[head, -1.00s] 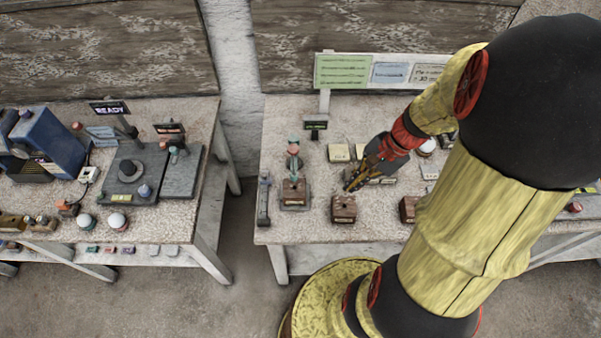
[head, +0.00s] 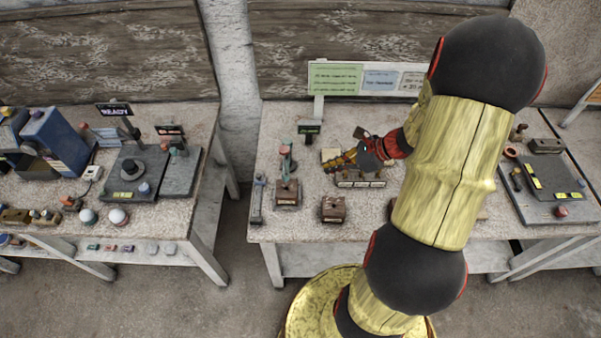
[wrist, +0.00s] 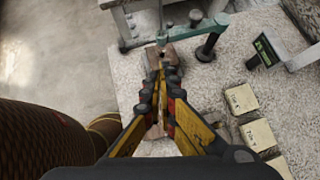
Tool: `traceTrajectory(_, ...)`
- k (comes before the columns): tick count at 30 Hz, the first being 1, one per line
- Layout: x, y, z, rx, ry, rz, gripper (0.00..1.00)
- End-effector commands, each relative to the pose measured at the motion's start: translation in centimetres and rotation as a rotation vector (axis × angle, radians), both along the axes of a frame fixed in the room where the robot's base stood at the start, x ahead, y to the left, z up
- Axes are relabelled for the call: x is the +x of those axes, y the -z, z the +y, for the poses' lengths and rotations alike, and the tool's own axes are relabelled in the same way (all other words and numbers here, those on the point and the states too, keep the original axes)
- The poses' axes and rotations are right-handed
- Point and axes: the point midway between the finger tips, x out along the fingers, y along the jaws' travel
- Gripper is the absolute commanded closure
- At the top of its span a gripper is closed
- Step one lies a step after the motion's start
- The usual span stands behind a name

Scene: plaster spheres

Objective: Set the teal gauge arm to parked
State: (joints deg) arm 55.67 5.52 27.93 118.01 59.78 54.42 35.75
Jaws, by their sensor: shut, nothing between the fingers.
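The teal gauge arm (wrist: 188,35) is a flat bar on a dark post (wrist: 207,46) near the top of the wrist view, reaching left over a brown block (wrist: 180,52). In the head view the teal arm (head: 286,151) shows small on its stand, above the brown block (head: 287,192). My gripper (head: 329,168) is to the right of that stand, pointing left. In the wrist view my gripper (wrist: 161,66) has its fingers together and empty, tips just short of the bar's left end. I cannot tell whether they touch it.
A small sign (head: 309,130) stands behind the gauge. A grey lever stand (head: 258,198) is to its left and another brown block (head: 333,208) to its right front. Pale labelled blocks (wrist: 241,99) lie right of my fingers. The table's front edge is close.

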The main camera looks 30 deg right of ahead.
Motion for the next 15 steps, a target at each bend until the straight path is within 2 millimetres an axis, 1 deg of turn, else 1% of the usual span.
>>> traceTrajectory(5, 0.7, 1.1, 0.7, 0.001, -0.003, 0.001, 1.0)
traceTrajectory(15, 4.1, 5.7, 3.8, 0.002, -0.004, 0.002, 1.0)
